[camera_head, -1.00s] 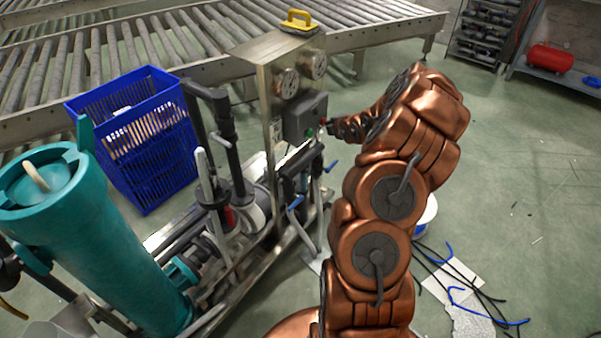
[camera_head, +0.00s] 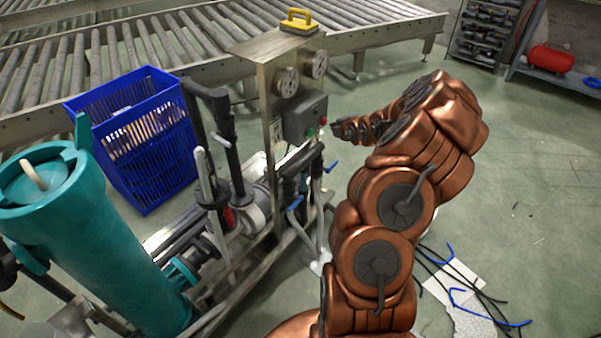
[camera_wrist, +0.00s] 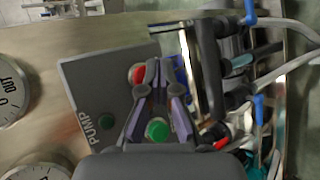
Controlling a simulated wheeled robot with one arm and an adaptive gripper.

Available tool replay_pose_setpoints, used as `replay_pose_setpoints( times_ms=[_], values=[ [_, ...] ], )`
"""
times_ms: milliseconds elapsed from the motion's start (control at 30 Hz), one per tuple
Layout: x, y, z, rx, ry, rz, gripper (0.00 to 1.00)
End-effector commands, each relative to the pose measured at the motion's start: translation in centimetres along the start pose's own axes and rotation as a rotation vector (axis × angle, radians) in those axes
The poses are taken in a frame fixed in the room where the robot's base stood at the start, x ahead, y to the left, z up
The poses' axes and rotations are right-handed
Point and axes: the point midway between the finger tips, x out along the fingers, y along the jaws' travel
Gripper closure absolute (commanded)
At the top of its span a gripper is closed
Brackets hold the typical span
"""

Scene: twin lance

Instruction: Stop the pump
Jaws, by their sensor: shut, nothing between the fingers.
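The grey pump control box (camera_head: 305,117) is mounted on the metal panel of the pump skid. The green button shows between the fingers.
Two gauges (camera_head: 286,82) sit on the panel above the box. Pipes and blue-handled valves (camera_head: 294,202) stand just below it. A teal vessel (camera_head: 90,245) and a blue crate (camera_head: 140,150) are at left. The floor to the right is mostly open, with loose cables (camera_head: 470,300).

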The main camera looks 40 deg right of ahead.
Motion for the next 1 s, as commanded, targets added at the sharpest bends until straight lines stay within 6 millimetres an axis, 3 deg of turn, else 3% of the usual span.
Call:
replay_pose_setpoints(
  times_ms=[533,1000],
  values=[
    [-3.0,-2.2,2.2,0.003,-0.001,-0.001,1.00],
    [-3.2,-2.5,2.4,0.000,0.000,-0.001,1.00]
  ],
)
